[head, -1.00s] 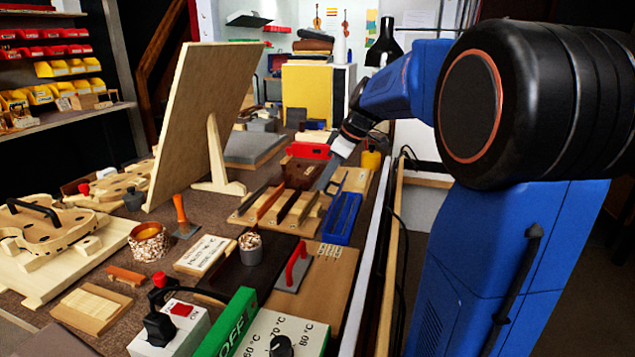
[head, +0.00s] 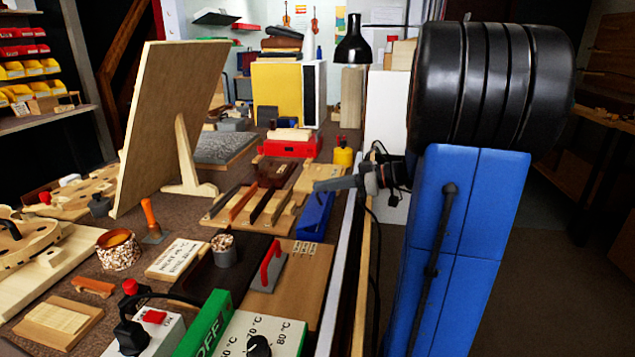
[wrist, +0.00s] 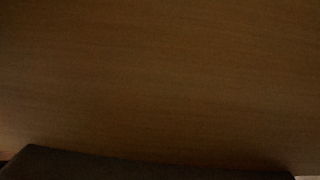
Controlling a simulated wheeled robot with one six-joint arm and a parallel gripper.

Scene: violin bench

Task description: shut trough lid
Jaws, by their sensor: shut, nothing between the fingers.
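A long, narrow blue box (head: 315,216) near the bench's right edge is probably the trough. I cannot tell its lid from its body, or whether the lid is up or down. My gripper (head: 318,185) reaches in from the right, close to the box's far end in the picture. It points left and looks shut and empty. I cannot tell whether it touches the box. The wrist view shows only a plain brown wood-like surface (wrist: 160,80) with a dark shape along the bottom; no trough is recognisable there.
A wooden rack with dark strips (head: 252,205) lies left of the blue box. A red-handled plate (head: 268,270) lies nearer. A yellow container (head: 343,156) and a red box (head: 290,147) stand beyond. A tall leaning board (head: 165,120) blocks the left.

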